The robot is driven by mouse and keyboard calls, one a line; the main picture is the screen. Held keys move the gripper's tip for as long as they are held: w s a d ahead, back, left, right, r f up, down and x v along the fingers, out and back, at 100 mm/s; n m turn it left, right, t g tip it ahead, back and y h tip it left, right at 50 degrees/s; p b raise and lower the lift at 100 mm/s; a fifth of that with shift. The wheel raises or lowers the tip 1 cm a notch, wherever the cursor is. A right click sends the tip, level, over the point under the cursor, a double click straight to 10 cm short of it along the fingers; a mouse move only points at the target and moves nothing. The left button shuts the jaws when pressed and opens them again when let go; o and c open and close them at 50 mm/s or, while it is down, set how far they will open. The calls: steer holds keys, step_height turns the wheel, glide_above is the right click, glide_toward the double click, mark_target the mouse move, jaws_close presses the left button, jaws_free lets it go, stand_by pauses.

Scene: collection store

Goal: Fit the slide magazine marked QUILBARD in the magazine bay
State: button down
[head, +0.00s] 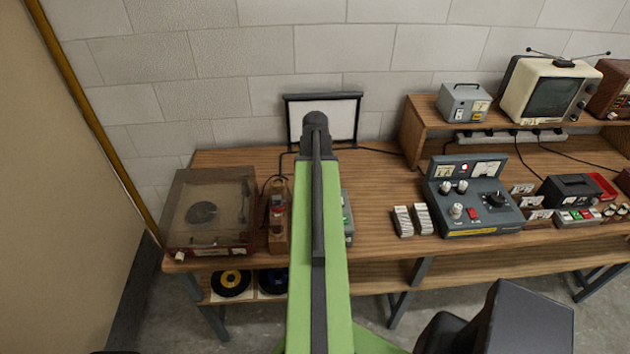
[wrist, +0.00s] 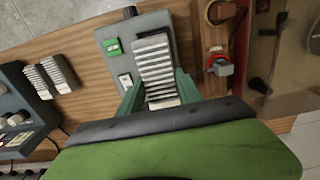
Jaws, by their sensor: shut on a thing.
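My gripper (wrist: 158,92) is shut on a slide magazine (wrist: 154,62), a narrow block with a row of white slides, in the wrist view. Its fingers lie along both sides of the magazine. It is over the grey projector-like unit (wrist: 112,62); I cannot tell whether it is seated or held above it. The bay is hidden under the magazine, and no name can be read. In the head view my arm covers the gripper and most of the grey unit (head: 348,222). Two more magazines stand on the bench, the left one (head: 403,221) beside the right one (head: 423,218).
A record player (head: 211,210) under a clear lid stands at the bench's left end. A wooden stand with a red-and-grey part (wrist: 219,62) is close beside the grey unit. A grey control panel (head: 474,205) stands right of the spare magazines. A small screen (head: 340,117) stands behind.

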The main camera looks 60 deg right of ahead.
steer(key=shift+s+f+b, duration=0.1)
steer(key=shift+f+b, duration=2.9)
steer(key=shift+f, duration=0.05)
steer(key=shift+f+b, duration=0.55)
steer(key=c, duration=1.1)
jaws_free()
step_height(320, 180, up, 11)
steer(key=p, duration=1.1)
steer(key=shift+r, duration=0.1)
